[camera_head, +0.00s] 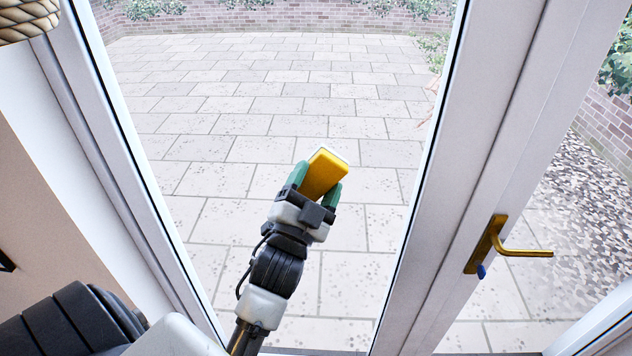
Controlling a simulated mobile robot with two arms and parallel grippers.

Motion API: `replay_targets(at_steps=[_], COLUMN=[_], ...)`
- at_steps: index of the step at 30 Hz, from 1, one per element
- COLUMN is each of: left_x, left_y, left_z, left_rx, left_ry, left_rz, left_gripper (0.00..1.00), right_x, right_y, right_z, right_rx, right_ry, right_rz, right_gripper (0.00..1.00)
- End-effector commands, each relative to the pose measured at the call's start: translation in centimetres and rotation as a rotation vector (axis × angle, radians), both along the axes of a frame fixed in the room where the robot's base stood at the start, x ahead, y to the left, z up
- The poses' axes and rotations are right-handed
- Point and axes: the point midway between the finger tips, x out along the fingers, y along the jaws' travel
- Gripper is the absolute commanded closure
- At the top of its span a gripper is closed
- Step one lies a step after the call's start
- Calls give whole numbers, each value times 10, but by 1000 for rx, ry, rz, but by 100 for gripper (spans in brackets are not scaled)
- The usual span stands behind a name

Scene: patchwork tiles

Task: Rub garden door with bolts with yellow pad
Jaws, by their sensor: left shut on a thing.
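My left gripper (316,185) is shut on the yellow pad (325,173), with one green fingertip on each side of it. The pad has a pale edge on its far side. Gripper and pad are in front of the glass of the garden door (480,150), a white-framed door with large panes that carry many small specks. I cannot tell whether the pad touches the glass. A brass handle (497,248) with a blue piece below it is on the white frame at the right. No bolts can be made out. My right gripper is not in view.
A coiled rope (28,18) hangs at the top left corner. A white frame post (120,150) runs down the left side. Beyond the glass are paving slabs (270,105) and a brick wall (300,20) with plants. The handle sticks out to the right.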

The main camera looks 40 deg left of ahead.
Motion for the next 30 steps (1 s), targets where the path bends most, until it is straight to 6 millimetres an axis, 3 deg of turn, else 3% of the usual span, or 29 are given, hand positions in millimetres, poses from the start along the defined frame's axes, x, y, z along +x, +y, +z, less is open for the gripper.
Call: replay_targets(at_steps=[30], left_x=[16], left_y=[10], left_z=[0], left_rx=[0], left_ry=[-1], left_rz=[0], left_gripper=[53], right_x=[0], right_y=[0], right_z=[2], right_rx=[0], right_ry=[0], right_rz=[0], right_gripper=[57])
